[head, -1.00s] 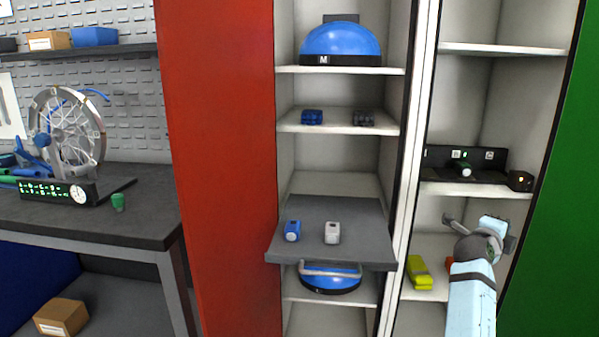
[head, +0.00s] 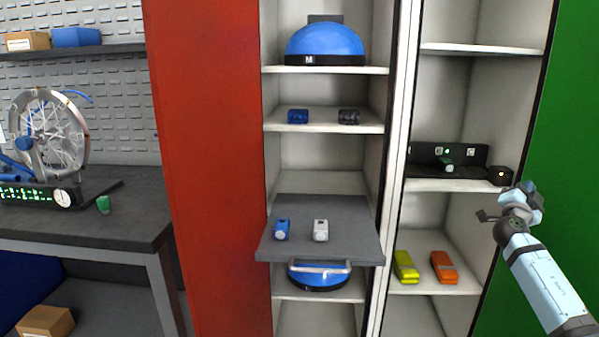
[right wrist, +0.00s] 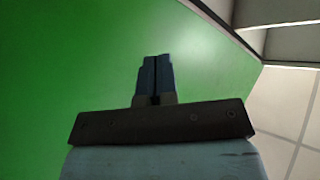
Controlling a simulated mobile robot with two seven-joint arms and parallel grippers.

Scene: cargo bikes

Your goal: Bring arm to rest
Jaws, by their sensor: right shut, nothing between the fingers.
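My right arm comes in from the lower right in the head view. My right gripper (head: 530,190) is at the right cabinet's edge, in front of the green panel (head: 568,120). In the right wrist view my right gripper (right wrist: 155,62) shows its two dark fingers together with nothing between them. The green panel (right wrist: 60,60) fills most of that view behind the fingers. My left gripper is not in view.
A pulled-out grey shelf (head: 345,246) holds a blue item (head: 282,229) and a white item (head: 320,230). Yellow (head: 405,266) and orange (head: 443,267) items lie in the right cabinet. A workbench (head: 120,215) with a wheel stands left.

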